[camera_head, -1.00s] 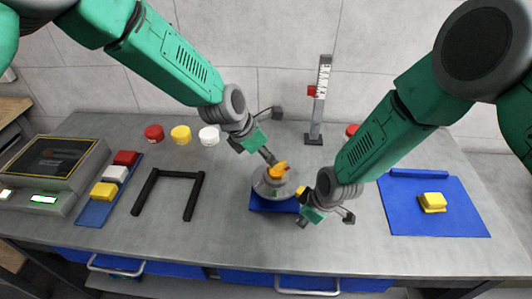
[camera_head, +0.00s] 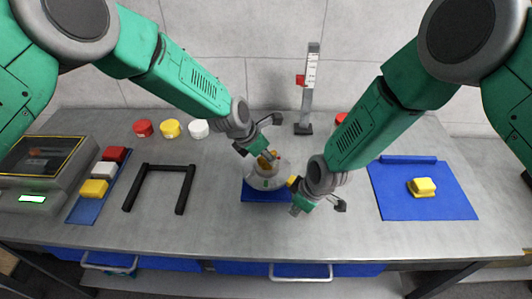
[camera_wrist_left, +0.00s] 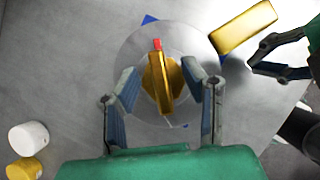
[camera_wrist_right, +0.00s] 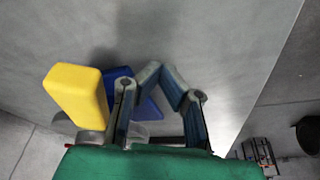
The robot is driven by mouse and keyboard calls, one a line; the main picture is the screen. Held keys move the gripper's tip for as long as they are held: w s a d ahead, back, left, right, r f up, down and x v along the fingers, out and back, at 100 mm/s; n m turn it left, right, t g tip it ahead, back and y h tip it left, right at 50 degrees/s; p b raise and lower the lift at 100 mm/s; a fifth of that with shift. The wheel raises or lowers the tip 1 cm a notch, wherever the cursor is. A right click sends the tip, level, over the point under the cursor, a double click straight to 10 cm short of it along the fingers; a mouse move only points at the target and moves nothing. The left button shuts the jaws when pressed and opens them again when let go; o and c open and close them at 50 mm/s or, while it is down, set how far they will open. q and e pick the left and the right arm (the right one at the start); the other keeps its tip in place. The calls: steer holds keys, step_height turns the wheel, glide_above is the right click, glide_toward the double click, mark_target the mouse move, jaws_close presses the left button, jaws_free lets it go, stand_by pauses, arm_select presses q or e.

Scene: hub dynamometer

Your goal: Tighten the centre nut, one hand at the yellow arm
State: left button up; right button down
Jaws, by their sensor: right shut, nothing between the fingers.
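The centre nut is a yellow wing piece with a red tip (camera_wrist_left: 163,85) on a round grey disc (camera_wrist_left: 140,45). In the head view, the nut (camera_head: 265,163) is partly covered by my left gripper (camera_head: 264,150). In the left wrist view, my left gripper (camera_wrist_left: 162,82) is open, one finger on each side of the nut, with small gaps visible. The yellow arm (camera_wrist_left: 243,27) sticks out at the disc's edge; it also shows in the right wrist view (camera_wrist_right: 75,98). My right gripper (camera_wrist_right: 163,75) is shut and empty, beside the yellow arm and apart from it.
The disc stands on a blue base (camera_head: 262,195). A black U-shaped frame (camera_head: 160,168) lies to the left, near a console (camera_head: 45,165). A post with a scale (camera_head: 308,85) stands behind. A blue mat (camera_head: 450,205) with a yellow block (camera_head: 422,187) lies right.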

arm_select(q)
jaws_close()
steer(key=m+g, duration=0.1)
steer(key=m, duration=0.2)
steer(key=m+g+h, duration=0.1)
steer(key=m+g, duration=0.1)
steer(key=m, duration=0.1)
steer(key=shift+a+f+m, duration=0.1)
steer(key=shift+m, duration=0.3)
steer(key=m+g, duration=0.2)
steer(key=m, duration=0.2)
steer(key=shift+m+g+y, duration=0.5)
steer(key=shift+m+g, duration=0.2)
steer(key=shift+m, duration=0.8)
arm_select(e)
steer(key=shift+w+d, duration=0.9)
steer(key=shift+w, duration=0.45)
